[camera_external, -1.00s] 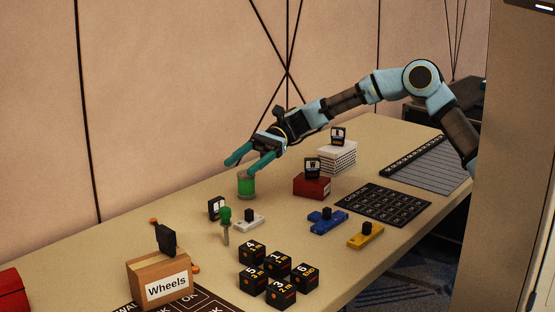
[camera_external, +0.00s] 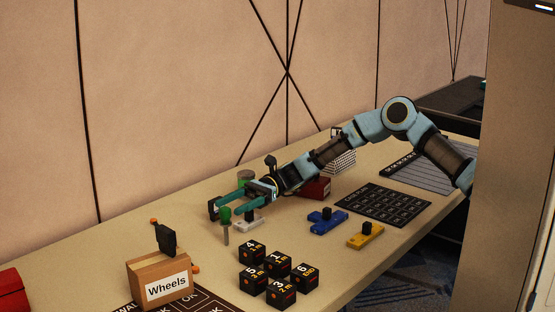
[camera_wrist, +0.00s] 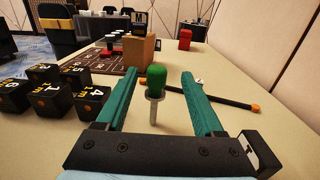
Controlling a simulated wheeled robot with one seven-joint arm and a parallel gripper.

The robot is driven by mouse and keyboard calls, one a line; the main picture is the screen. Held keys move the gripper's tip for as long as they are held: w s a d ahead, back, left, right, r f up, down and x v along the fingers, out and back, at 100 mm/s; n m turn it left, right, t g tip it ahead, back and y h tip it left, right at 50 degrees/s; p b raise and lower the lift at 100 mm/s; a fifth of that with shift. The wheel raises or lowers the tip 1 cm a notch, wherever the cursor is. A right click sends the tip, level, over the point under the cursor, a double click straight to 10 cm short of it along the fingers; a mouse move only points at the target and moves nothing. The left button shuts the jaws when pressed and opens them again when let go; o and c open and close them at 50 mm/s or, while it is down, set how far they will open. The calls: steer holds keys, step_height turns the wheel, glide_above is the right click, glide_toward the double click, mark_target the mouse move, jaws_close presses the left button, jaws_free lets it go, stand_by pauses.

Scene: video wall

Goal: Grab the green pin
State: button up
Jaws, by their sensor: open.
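The green pin (camera_external: 225,214) stands upright on the table, with a green head and a thin grey shaft. In the wrist view the pin (camera_wrist: 155,82) appears between the two teal fingers, near their tips. My gripper (camera_external: 224,207) is open and low over the table, its fingers pointing left, level with the pin's head. In the wrist view my gripper (camera_wrist: 159,74) holds nothing, and a gap shows on both sides of the pin.
Several black numbered cubes (camera_external: 253,278) and the Wheels box (camera_external: 162,282) stand in front. A white block (camera_external: 249,222) sits close right of the pin, with a blue block (camera_external: 327,222) beyond. An orange-tipped black rod (camera_wrist: 230,101) lies behind the pin.

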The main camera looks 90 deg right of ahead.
mark_target(221, 215)
steer(key=x, duration=0.4)
steer(key=f+x, duration=0.1)
steer(key=x, duration=0.1)
steer(key=shift+w+a, duration=0.1)
steer(key=shift+a, duration=0.25)
jaws_close()
stand_by(0.3)
